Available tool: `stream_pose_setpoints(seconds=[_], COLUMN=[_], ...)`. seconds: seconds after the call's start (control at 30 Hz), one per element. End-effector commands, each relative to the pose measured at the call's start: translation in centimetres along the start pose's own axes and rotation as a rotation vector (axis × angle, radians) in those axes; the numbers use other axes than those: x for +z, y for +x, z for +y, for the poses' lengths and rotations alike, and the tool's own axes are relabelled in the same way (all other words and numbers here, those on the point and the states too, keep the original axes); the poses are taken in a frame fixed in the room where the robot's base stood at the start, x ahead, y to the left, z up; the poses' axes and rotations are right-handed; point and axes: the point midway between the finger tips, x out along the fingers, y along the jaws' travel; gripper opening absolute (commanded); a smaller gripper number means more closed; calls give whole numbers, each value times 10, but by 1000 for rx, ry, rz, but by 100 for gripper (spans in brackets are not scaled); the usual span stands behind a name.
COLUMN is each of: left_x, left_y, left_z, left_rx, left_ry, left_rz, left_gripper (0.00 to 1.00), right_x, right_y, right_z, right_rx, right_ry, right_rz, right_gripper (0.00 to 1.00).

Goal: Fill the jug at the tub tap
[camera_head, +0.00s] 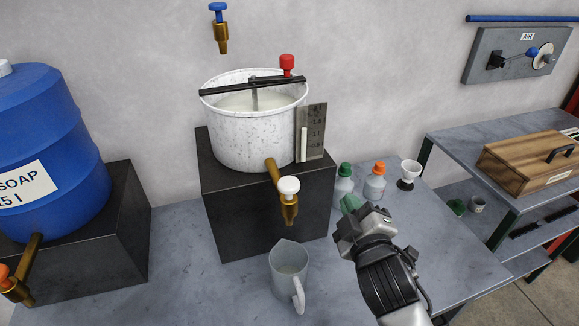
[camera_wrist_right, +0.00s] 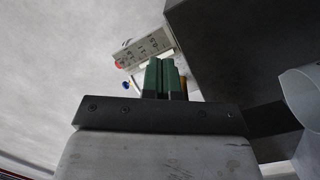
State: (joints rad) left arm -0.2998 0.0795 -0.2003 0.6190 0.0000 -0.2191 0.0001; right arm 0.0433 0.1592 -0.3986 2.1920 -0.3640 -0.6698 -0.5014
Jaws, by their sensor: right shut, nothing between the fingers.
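The grey jug (camera_head: 290,268) stands upright on the bench below the tub tap, its handle toward the front right. It holds some pale content. The white tub (camera_head: 235,138) sits on a black block. Its brass tap (camera_head: 287,203) has a white knob and points down above the jug. My right gripper (camera_head: 349,204) is shut and empty, to the right of the tap and jug, apart from both. Its green fingers (camera_wrist_right: 165,78) are together in the right wrist view, where part of the jug (camera_wrist_right: 300,95) shows at the right edge. My left gripper is not in view.
A blue soap drum (camera_head: 45,145) on a black block is at left. A green-capped bottle (camera_head: 344,184), an orange-capped bottle (camera_head: 375,183) and a small white cup (camera_head: 410,172) stand behind my right gripper. A wooden box (camera_head: 530,165) rests on the right shelf.

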Motion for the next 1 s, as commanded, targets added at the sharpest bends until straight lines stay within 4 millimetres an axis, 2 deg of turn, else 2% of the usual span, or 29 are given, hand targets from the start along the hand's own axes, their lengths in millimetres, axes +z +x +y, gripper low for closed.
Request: stream_pose_setpoints(seconds=[0.03,0.1,0.23,0.37,0.5,0.6,0.7,0.8,0.93,0.97,1.0], left_x=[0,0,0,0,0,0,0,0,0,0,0], left_y=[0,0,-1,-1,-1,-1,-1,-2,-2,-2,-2], left_z=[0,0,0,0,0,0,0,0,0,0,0], left_rx=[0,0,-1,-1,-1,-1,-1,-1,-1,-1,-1], left_ry=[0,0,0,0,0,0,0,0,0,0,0], left_rz=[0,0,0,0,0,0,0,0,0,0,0], left_gripper=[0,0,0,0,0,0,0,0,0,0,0], right_x=[-30,-68,-134,-193,-254,-290,-314,-328,-331,-330,-326], right_y=[11,19,18,5,-22,-45,-66,-83,-94,-96,-95], right_z=[20,43,74,94,102,97,86,70,49,44,39], right_rx=[84,198,404,617,891,1105,1325,1548,1837,-1897,-1823], right_ry=[-98,-238,-480,-718,-1004,-1216,-1425,-1625,-1869,1916,1826], right_rz=[107,243,460,655,877,1034,1187,1341,1554,-1603,-1543], right_gripper=[0,0,0,0,0,0,0,0,0,0,0])
